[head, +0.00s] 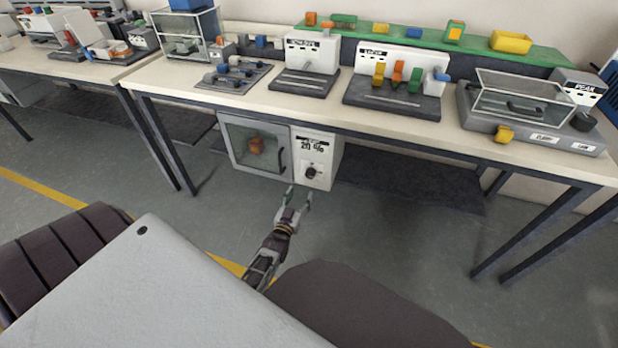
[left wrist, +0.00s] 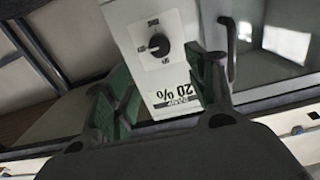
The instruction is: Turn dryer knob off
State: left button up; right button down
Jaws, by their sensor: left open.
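The dryer (head: 277,150) is a white box under the table, with a glass door at left and a control panel at right reading "20 %". Its black round knob (head: 311,172) sits low on that panel. The knob also shows in the left wrist view (left wrist: 159,45), on a white label plate, upside down, ahead of the fingers and apart from them. My left gripper (head: 298,193) is open and empty, just in front of and below the knob in the head view. Its green-padded fingers show in the left wrist view (left wrist: 160,95). My right gripper is not in view.
An orange block (head: 256,146) shows behind the dryer's glass door. The table edge (head: 380,127) runs above the dryer, with several lab devices on top. A dark low shelf (head: 410,185) lies right of the dryer. The floor in front is clear.

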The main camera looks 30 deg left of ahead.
aim_at(309, 175)
pick_arm(q)
jog(key=b+x, duration=0.2)
jog(key=x, duration=0.4)
jog(key=shift+w, duration=0.35)
jog(key=shift+b+x, duration=0.35)
jog(key=shift+x, duration=0.85)
jog(key=shift+b+x, duration=0.3)
jog(key=shift+x, duration=0.55)
jog(key=shift+w+a, duration=0.1)
jog(key=shift+w, duration=0.2)
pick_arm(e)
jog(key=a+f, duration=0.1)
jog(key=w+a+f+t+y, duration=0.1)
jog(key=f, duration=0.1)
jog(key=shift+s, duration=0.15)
pick_arm(q)
jog(key=shift+c, duration=0.3)
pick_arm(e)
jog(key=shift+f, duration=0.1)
